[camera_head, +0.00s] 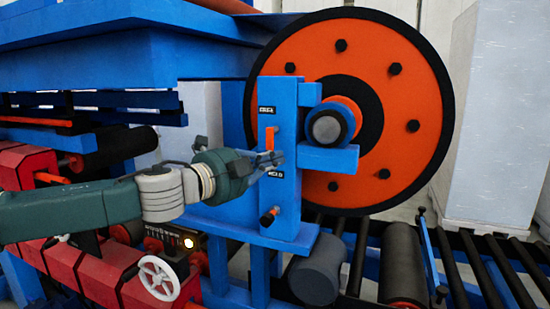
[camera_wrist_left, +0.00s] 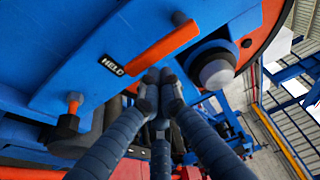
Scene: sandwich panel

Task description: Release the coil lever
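The coil lever (camera_head: 270,138) is a short orange bar standing upright on a blue post, just below a small black label. In the left wrist view the orange lever (camera_wrist_left: 160,49) runs diagonally beside a label reading HELD (camera_wrist_left: 112,65). My left gripper (camera_head: 276,163) is at the post, by the lever's lower part. In the left wrist view the fingers of my left gripper (camera_wrist_left: 160,76) come together at their tips, just beside the lever. They show nothing clasped between them; whether they touch the lever cannot be told. My right gripper is not in view.
A large orange coil wheel (camera_head: 400,85) with a black rim stands behind the post. A blue block (camera_head: 328,158) juts out right of the gripper. A white handwheel (camera_head: 158,278) and rollers (camera_head: 402,265) lie below.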

